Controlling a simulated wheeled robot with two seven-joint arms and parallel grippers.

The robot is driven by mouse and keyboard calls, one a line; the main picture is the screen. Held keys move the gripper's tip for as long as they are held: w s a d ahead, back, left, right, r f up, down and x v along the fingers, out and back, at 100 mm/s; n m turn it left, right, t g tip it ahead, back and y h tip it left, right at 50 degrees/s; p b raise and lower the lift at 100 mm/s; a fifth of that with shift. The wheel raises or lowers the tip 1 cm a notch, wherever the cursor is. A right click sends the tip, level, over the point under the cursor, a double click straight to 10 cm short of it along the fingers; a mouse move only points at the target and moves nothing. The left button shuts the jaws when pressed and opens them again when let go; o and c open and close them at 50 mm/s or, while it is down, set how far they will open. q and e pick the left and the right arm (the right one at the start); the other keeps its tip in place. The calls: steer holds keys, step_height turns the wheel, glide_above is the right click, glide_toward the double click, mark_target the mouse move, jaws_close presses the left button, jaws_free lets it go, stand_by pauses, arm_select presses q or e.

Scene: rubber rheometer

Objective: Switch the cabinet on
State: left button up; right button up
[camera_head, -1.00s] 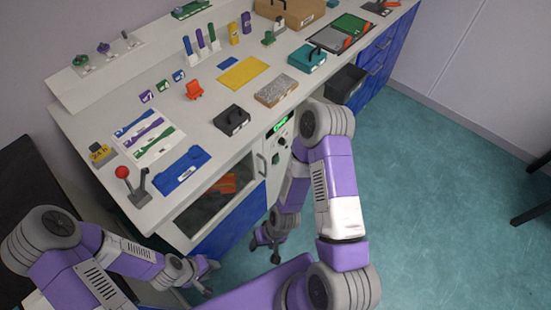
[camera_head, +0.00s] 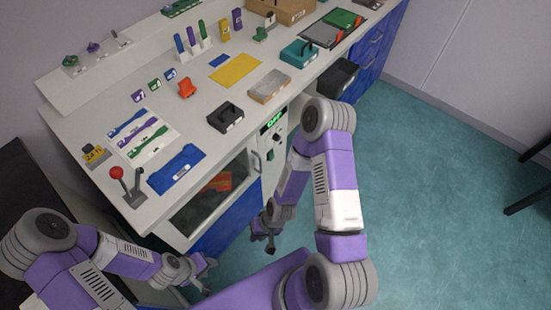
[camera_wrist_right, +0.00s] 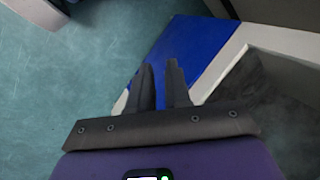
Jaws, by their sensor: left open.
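The cabinet (camera_head: 244,208) is built into the front of the bench, with a dark-windowed door (camera_head: 187,211) and an orange thing behind the glass. Right of the door is a narrow control panel with a lit green display (camera_head: 272,122), which seems to read OFF, and small dark knobs below it. My right gripper (camera_head: 262,242) is low in front of the cabinet, below the panel and apart from it. In the right wrist view its fingers (camera_wrist_right: 161,80) are a little apart with nothing between them. My left gripper (camera_head: 209,275) is open and empty, below the door.
The bench top (camera_head: 190,125) carries a black box (camera_head: 225,117), a grey slab (camera_head: 269,86), a blue tray (camera_head: 176,169) and a red-knobbed lever (camera_head: 116,173) near its left edge. A dark bin (camera_head: 337,78) sticks out right of the panel.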

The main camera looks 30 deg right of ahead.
mark_target(272, 156)
steer(key=w+d+m, duration=0.1)
steer(key=w, duration=0.1)
steer(key=w+d+m+t, duration=0.1)
steer(key=w, duration=0.1)
steer(key=w+d+m+t, duration=0.1)
steer(key=w, duration=0.2)
steer(key=shift+w+d+f+y, duration=0.1)
steer(key=shift+d+f+y, duration=0.2)
steer(key=shift+f+y, duration=0.1)
jaws_close()
steer(key=w+d+r+m+t+h, duration=0.1)
steer(key=w+d, duration=0.4)
steer(key=d, duration=0.6)
steer(key=w+d+r+m+t+h+p, duration=0.1)
steer(key=w+d+m+t, duration=0.3)
steer(key=d, duration=0.8)
steer(key=shift+w+m, duration=0.6)
steer(key=shift+m, duration=0.5)
steer(key=w+r+b+x, duration=0.1)
steer(key=x, duration=0.5)
steer(key=w+b+x, duration=0.1)
steer(key=b+x, duration=0.1)
steer(key=x, duration=0.5)
steer(key=shift+a+r, duration=0.3)
steer(key=shift+r, duration=0.05)
